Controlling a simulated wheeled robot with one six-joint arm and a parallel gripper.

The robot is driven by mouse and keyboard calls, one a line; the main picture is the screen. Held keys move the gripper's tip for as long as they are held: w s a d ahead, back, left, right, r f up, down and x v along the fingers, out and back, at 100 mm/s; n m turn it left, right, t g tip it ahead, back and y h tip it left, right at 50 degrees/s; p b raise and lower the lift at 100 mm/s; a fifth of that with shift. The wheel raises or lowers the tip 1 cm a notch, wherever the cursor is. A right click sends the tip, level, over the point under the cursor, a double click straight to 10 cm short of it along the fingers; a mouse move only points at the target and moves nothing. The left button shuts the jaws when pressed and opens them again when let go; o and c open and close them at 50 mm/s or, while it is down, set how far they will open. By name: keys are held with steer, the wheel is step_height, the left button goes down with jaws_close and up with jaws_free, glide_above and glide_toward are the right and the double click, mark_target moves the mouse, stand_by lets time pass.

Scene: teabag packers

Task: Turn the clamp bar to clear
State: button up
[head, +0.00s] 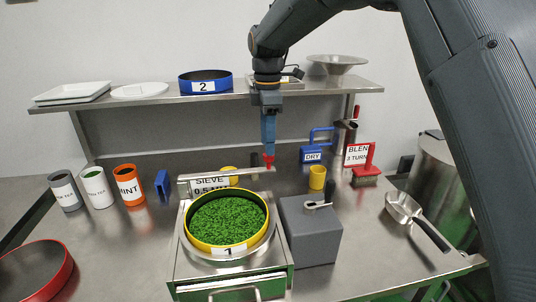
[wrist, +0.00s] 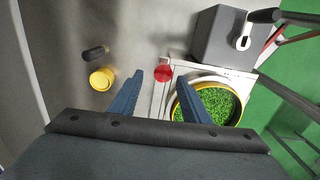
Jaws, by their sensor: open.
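The clamp bar (head: 222,173) is a pale metal bar across the back of the sieve unit, behind the yellow-rimmed sieve (head: 262,230) labelled 1, which holds green leaf. A red knob (head: 269,162) stands at the bar's right end. My gripper (head: 268,150) points down right above the knob. In the wrist view my gripper (wrist: 160,76) is open, its two blue fingers apart, with the red knob (wrist: 163,73) between the fingertips. I cannot tell whether the fingers touch it. The bar itself is hard to make out in the wrist view.
A grey box (head: 310,235) with a small lever stands right of the sieve unit. A metal scoop (head: 403,207) lies at right. Several canisters (head: 129,186) stand at left, below a shelf (head: 140,99).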

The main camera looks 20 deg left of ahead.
steer(key=shift+r, duration=1.3)
